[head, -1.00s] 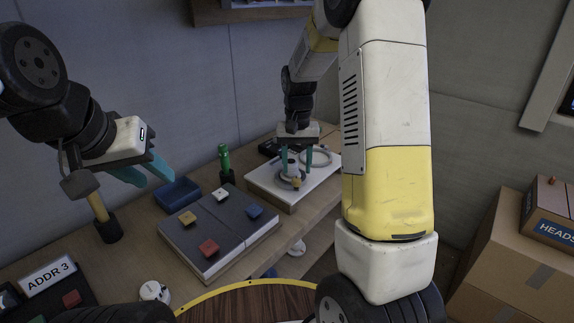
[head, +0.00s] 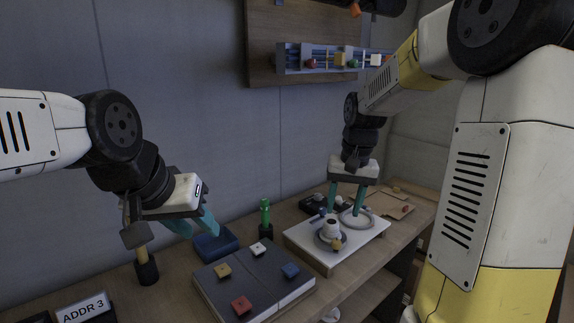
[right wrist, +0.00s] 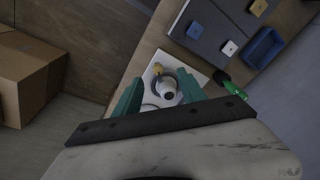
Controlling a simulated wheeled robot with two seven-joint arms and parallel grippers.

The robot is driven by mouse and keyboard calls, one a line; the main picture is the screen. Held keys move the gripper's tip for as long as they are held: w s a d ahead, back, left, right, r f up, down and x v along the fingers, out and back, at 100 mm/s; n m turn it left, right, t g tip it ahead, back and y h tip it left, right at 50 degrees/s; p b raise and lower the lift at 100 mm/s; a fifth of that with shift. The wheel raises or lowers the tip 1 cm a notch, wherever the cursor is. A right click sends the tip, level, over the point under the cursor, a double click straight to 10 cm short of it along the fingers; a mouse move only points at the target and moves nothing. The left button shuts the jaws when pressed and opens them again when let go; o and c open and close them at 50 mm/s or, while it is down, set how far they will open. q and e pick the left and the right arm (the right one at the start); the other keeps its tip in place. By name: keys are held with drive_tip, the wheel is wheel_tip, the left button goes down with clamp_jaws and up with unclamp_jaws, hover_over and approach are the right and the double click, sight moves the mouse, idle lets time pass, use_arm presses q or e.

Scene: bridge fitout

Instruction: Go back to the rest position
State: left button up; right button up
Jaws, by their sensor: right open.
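My right gripper (head: 345,212) is open, its two teal fingers pointing down over the white board (head: 372,239).
A dark panel (head: 240,268) with coloured blocks lies at front centre. A green-topped tool (head: 265,212) stands behind it. A yellow-handled tool in a black holder (head: 147,270) stands under my left gripper. A wall shelf (head: 290,60) hangs above. An ADDR 3 sign (head: 82,308) sits front left.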

drive_tip(key=s+a+r+n+t, duration=0.1)
drive_tip(key=s+r+t, duration=0.1)
drive_tip(key=s, duration=0.7)
drive_tip(key=s+a+r+n+t+y, duration=0.1)
drive_tip(key=s+r+t, duration=0.1)
drive_tip(key=s+r, duration=0.3)
drive_tip(key=s, duration=0.4)
drive_tip(key=shift+s+r+t, duration=0.15)
drive_tip(key=shift+s+t, duration=0.15)
